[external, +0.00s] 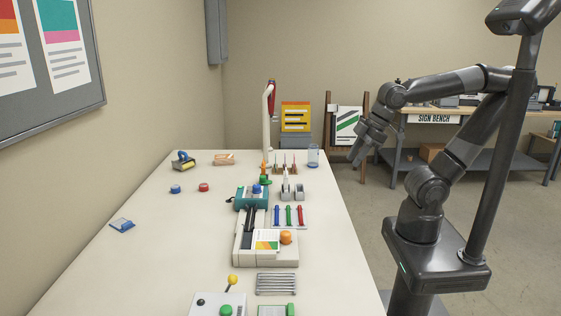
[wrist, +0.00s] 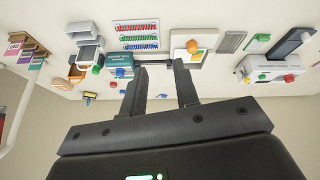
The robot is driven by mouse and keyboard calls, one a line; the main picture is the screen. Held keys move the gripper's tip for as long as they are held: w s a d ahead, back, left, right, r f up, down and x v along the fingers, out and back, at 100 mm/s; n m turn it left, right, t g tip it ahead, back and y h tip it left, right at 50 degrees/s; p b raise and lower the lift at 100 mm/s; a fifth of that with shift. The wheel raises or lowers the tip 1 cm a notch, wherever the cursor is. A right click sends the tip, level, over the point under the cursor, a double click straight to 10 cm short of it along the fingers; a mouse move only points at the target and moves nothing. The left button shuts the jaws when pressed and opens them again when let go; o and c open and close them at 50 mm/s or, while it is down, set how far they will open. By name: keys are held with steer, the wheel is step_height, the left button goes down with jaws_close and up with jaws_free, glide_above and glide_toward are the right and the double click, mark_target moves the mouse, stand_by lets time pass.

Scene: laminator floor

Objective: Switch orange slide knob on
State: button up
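A round orange knob (external: 286,237) sits on the right side of a cream machine (external: 290,256) on the table, beside a colourful printed sheet (external: 265,240). In the wrist view the orange knob (wrist: 193,46) shows on the pale machine, beyond and right of my fingers. Its slide track and on or off position cannot be made out. My gripper (external: 357,158) hangs in the air off the table's right edge, well apart from the knob. In the wrist view my gripper (wrist: 160,66) has its two fingers apart with nothing between them.
A teal device (external: 248,200) with a blue knob stands behind the cream machine. The table's left part is mostly clear.

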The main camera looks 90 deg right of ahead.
steer(key=w+a+n, duration=0.1)
steer(key=n, duration=0.1)
steer(key=w+a+f+n, duration=0.1)
steer(key=w+n, duration=0.1)
steer(key=n, duration=0.1)
steer(key=w+a+n+g, duration=0.1)
steer(key=n, duration=0.2)
steer(key=shift+w+a+f+h, duration=0.1)
steer(key=shift+w+f+h, duration=0.2)
steer(key=shift+w+f, duration=0.1)
jaws_close()
steer(key=w+a+f+n+g, duration=0.1)
steer(key=w+a+f+n, duration=0.3)
steer(key=n, duration=0.6)
steer(key=w+a+f+n, duration=0.4)
steer(key=a+n, duration=0.3)
steer(key=n, duration=0.3)
steer(key=shift+a+f+g+h, duration=0.15)
steer(key=shift+f+g+h, duration=0.15)
steer(key=shift+g, duration=0.1)
